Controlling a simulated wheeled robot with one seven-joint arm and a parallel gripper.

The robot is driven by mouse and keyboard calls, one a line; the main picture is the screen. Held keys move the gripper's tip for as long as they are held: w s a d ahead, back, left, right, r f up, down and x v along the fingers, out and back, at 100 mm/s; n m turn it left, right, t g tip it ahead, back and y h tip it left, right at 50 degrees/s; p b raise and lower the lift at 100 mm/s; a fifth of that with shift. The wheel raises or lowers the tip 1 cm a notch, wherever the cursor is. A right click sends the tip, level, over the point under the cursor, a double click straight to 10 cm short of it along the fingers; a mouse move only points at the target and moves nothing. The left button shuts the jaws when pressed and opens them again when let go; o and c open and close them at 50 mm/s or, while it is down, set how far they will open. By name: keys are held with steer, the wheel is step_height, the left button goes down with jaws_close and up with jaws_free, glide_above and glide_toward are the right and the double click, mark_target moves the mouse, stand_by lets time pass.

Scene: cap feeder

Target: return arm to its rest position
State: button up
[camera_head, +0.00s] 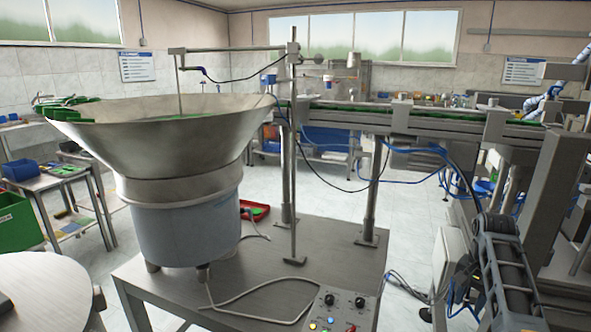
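The cap feeder's wide metal bowl (165,150) stands on a blue-grey drum base (187,230) at the left of centre. Green caps (190,117) show inside the bowl, and green pieces (75,108) sit at its left rim.
A metal table (265,265) carries the feeder, an upright pole (293,170), a red tray (256,211) and a control box (338,311). A conveyor (440,122) runs right. Open floor (335,200) lies behind.

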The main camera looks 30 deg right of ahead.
steer(key=s+a+f+n+t+h, duration=0.1)
steer(key=s+a+f+n+t, duration=0.15)
steer(key=a+f, duration=0.55)
steer(key=s+a+f+n+t+h, duration=0.1)
steer(key=s+a+f+n+h, duration=0.15)
steer(key=a+f, duration=0.55)
steer(key=s+a+r+n+t, duration=0.25)
steer(key=s+a, duration=0.25)
steer(key=a, duration=0.5)
steer(key=s+a+r+n+t+y, duration=0.1)
steer(key=s+a+r+n+t, duration=0.35)
steer(key=s+a+r, duration=0.45)
steer(key=s+a+r+n+t+y, duration=0.1)
steer(key=s+a+r+n+t, duration=0.1)
steer(key=s+r, duration=0.3)
steer(key=s+a+r+n+t+y, duration=0.1)
steer(key=s+a+r, duration=0.4)
steer(key=r, duration=0.7)
steer(key=shift+s+n+t+y+b, duration=0.2)
steer(key=shift+n+t+y+b, duration=0.2)
steer(key=shift+t, duration=0.25)
